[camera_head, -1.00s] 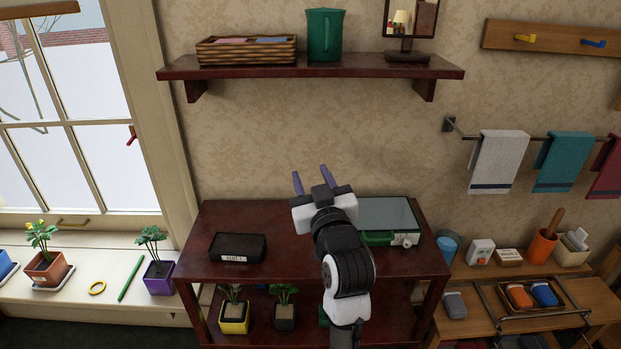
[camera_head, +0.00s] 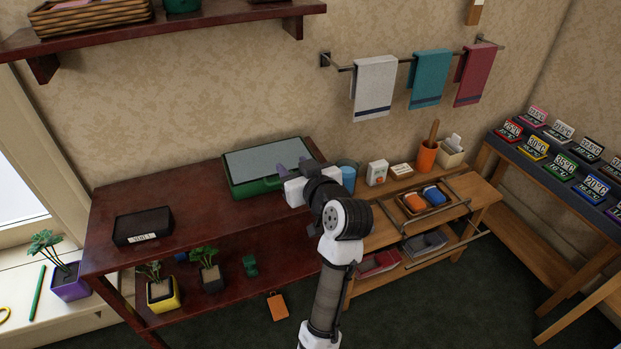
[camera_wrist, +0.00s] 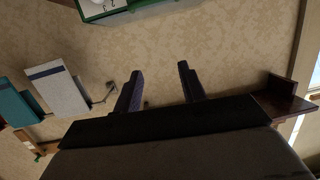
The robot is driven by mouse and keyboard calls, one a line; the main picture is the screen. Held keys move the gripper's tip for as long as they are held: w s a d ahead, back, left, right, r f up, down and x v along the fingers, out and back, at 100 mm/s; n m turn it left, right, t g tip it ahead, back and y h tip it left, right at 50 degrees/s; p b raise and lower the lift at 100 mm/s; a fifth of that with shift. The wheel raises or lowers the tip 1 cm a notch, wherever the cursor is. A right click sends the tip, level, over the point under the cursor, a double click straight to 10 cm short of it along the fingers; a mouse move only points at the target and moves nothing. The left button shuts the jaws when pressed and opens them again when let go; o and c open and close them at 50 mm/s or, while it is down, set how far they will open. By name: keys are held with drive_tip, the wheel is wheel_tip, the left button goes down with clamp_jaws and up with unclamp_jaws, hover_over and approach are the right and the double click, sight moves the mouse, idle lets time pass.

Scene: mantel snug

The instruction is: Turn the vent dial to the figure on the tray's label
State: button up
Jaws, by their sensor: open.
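A green box with a pale clear lid (camera_head: 250,188) stands at the back right of the dark red table. Earlier a white dial showed on its front right; my gripper now covers that spot in the head view. In the wrist view, part of the green box with a white marked face (camera_wrist: 95,6) shows at the top edge, cut off. A black tray (camera_head: 165,231) with a white label (camera_head: 142,238) sits at the table's left; its text is too small to read surely. My gripper (camera_head: 292,168), with purple fingers, is open and empty in front of the green box.
The dark red table (camera_head: 205,205) is clear between tray and box. Potted plants (camera_head: 162,290) sit on its lower shelf. A wooden bench (camera_head: 470,205) with cups and baskets is at right. A rack of coloured temperature cards (camera_head: 562,165) stands at far right. Towels (camera_head: 375,88) hang above.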

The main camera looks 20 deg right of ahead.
drive_tip(key=s+d+f+m+g, duration=0.1)
drive_tip(key=s+d+f+g, duration=0.1)
drive_tip(key=s+d+f, duration=0.5)
drive_tip(key=x, duration=0.4)
drive_tip(key=r+p+x, duration=0.1)
drive_tip(key=x, duration=0.4)
drive_tip(key=p+x, duration=0.1)
drive_tip(key=x, duration=0.3)
drive_tip(key=shift+w+d+r, duration=0.15)
drive_tip(key=shift+w+d, duration=0.1)
drive_tip(key=shift+w, duration=0.3)
clamp_jaws()
drive_tip(key=n+h+b, duration=0.2)
drive_tip(key=n, duration=0.1)
drive_tip(key=shift+a+h+b, duration=0.3)
drive_tip(key=shift+h+b, duration=0.05)
drive_tip(key=shift+h, duration=0.05)
drive_tip(key=n+h+b, duration=0.2)
drive_tip(key=n, duration=0.1)
drive_tip(key=shift+a+t, duration=0.2)
drive_tip(key=shift+t, duration=0.2)
drive_tip(key=shift+n, duration=0.4)
